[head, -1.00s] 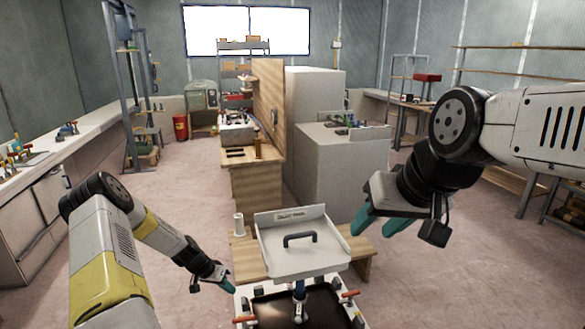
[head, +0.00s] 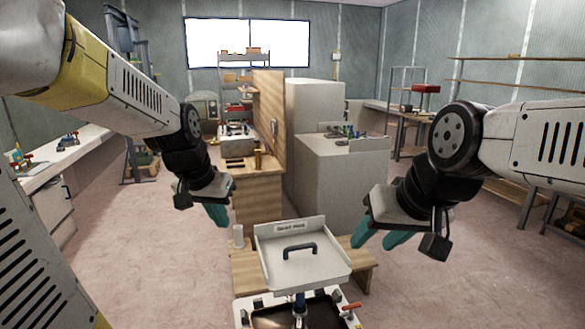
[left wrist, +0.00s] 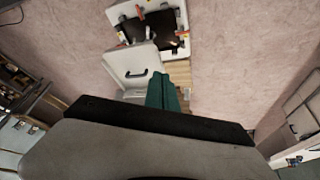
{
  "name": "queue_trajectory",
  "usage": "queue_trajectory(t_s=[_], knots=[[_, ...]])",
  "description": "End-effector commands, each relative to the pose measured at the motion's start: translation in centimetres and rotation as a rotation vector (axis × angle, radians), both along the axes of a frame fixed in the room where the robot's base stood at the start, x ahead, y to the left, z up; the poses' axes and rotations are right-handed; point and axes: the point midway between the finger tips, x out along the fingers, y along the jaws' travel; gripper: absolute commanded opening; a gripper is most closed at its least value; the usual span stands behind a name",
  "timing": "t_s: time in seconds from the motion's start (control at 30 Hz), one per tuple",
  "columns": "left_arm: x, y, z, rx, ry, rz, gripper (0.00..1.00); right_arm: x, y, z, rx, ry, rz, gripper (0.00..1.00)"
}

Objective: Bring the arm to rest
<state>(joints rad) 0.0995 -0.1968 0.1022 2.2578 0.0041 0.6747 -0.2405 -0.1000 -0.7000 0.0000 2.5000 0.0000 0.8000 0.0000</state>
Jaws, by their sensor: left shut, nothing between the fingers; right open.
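My left gripper (head: 217,214) is raised at the left of the head view, its teal fingers shut together and pointing down, with nothing between them. In the left wrist view its closed fingers (left wrist: 162,93) show above the floor and the tray. My right gripper (head: 382,236) hangs at the right of the head view, its two teal fingers apart and empty. Both grippers are clear of the white tray (head: 318,268), which has a dark handle and stands low between them.
A wooden bench (head: 357,262) is behind the tray. A white-edged board with a dark middle and red-handled clamps (head: 351,307) is at the bottom. A white cylinder (head: 238,236) stands on the bench. A wooden cabinet (head: 258,196) and grey blocks (head: 342,180) stand beyond. The pink floor is open on both sides.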

Motion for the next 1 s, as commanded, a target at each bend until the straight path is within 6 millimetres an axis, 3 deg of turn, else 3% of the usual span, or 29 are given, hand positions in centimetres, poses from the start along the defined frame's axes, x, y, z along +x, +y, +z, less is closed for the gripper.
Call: queue_trajectory(t_s=[0.03,0.2,0.4,0.57,1.0], knots=[[-2.1,-0.4,1.4,-0.008,-0.027,0.016,0.0,0.0,0.0,0.0,0.0,0.0,0.0,0.45],[-8.3,-1.2,3.5,-0.062,-0.077,0.08,0.0,0.0,0.0,0.0,0.0,0.0,0.0,0.45],[-12.5,-1.6,4.0,-0.118,-0.106,0.122,0.0,0.0,0.0,0.0,0.0,0.0,0.0,0.45],[-13.5,-1.7,3.9,-0.134,-0.111,0.132,0.0,0.0,0.0,0.0,0.0,0.0,0.0,0.45],[-13.4,-1.7,3.9,-0.133,-0.111,0.132,0.0,0.0,0.0,0.0,0.0,0.0,0.0,0.45]])
